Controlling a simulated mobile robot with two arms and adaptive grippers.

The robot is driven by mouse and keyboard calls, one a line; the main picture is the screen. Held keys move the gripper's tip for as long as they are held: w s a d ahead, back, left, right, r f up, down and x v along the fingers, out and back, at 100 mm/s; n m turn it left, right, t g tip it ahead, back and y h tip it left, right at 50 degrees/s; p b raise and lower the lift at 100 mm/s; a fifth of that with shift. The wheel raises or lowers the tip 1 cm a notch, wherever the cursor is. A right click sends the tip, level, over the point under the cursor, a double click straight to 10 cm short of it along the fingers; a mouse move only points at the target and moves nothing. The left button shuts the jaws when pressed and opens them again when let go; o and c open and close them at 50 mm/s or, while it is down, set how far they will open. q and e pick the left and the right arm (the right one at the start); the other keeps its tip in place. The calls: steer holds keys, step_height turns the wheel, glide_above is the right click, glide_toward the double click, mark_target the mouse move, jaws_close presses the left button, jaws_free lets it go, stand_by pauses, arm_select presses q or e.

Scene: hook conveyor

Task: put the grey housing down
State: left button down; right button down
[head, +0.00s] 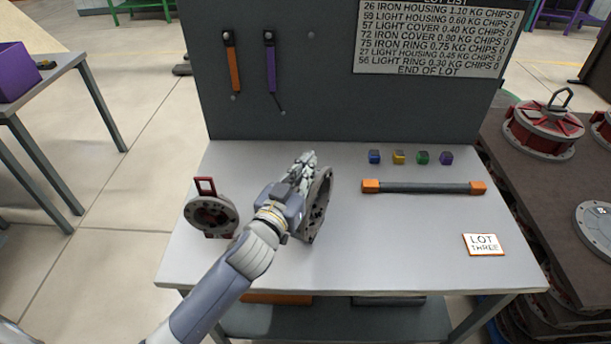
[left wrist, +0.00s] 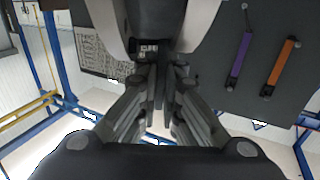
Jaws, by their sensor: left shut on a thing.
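My left gripper (head: 302,172) is over the middle left of the workbench and is shut on the grey housing (head: 319,207). The housing is a round grey flanged disc with holes along its rim. It stands nearly on edge, tilted, at the right side of the gripper. The gripper and wrist hide part of it. I cannot tell whether its lower rim touches the bench top (head: 400,240). In the left wrist view, the gripper's fingers (left wrist: 160,90) are close together at the centre. My right gripper is not in view.
A grey round part on a red stand (head: 211,213) is left of my wrist. Small coloured cubes (head: 398,157), an orange-ended bar (head: 424,187) and a LOT THREE card (head: 483,244) lie to the right. A grey panel (head: 320,100) rises behind. The bench's front middle is clear.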

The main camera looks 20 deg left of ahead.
arm_select(q)
steer(key=shift+r, duration=0.3)
steer(key=shift+f, duration=0.15)
steer(key=c, duration=1.8)
jaws_free()
steer(key=shift+s+f, duration=0.1)
steer(key=shift+f, duration=0.05)
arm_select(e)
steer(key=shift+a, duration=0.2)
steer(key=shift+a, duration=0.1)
